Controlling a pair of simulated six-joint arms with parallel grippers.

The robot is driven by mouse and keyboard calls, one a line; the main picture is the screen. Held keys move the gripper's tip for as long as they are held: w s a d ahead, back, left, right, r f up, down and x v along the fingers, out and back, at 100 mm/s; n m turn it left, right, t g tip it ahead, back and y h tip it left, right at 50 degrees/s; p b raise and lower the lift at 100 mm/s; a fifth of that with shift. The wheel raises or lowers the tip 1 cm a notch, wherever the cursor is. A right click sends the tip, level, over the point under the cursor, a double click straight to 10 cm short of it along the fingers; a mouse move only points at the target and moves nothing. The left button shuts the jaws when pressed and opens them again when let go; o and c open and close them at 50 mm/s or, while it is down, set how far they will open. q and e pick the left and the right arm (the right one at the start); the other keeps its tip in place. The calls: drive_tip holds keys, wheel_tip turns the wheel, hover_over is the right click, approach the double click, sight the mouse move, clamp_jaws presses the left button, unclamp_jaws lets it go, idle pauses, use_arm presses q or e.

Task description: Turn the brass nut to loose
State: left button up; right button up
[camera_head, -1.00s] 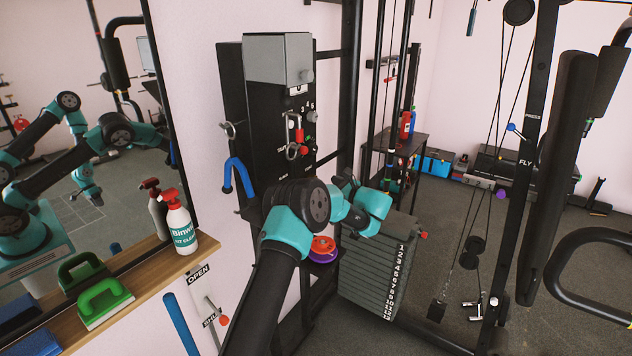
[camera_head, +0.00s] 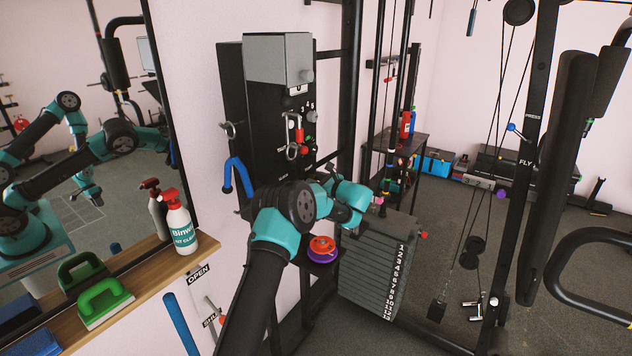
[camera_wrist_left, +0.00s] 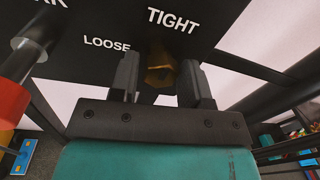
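The brass nut (camera_wrist_left: 161,72) sits on the black panel (camera_wrist_left: 225,20) in the left wrist view, below and between the words LOOSE and TIGHT. My left gripper (camera_wrist_left: 160,75) is open, with one finger on each side of the nut. A gap shows between the left finger and the nut; the right finger is closer, and I cannot tell whether it touches. In the head view my left gripper (camera_head: 328,172) is beside the lower panel, and the nut is hidden. My right gripper is not directly in view.
A red knob (camera_wrist_left: 10,103) on a metal shaft sticks out left of my gripper. A mirror (camera_head: 85,110) reflects my arms.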

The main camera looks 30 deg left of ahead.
use_arm(q)
drive_tip(key=c, duration=0.6)
drive_tip(key=shift+o, duration=0.2)
drive_tip(key=shift+n, duration=0.4)
drive_tip(key=n, duration=0.6)
drive_tip(key=shift+w+y, duration=0.1)
drive_tip(key=shift+y, duration=0.2)
drive_tip(key=n, duration=0.5)
drive_tip(key=shift+r+n+g, duration=0.1)
drive_tip(key=shift+n+g, duration=0.2)
drive_tip(key=shift+n, duration=0.1)
drive_tip(key=n, duration=0.6)
drive_tip(key=shift+g+y, duration=0.3)
drive_tip(key=o, duration=0.9)
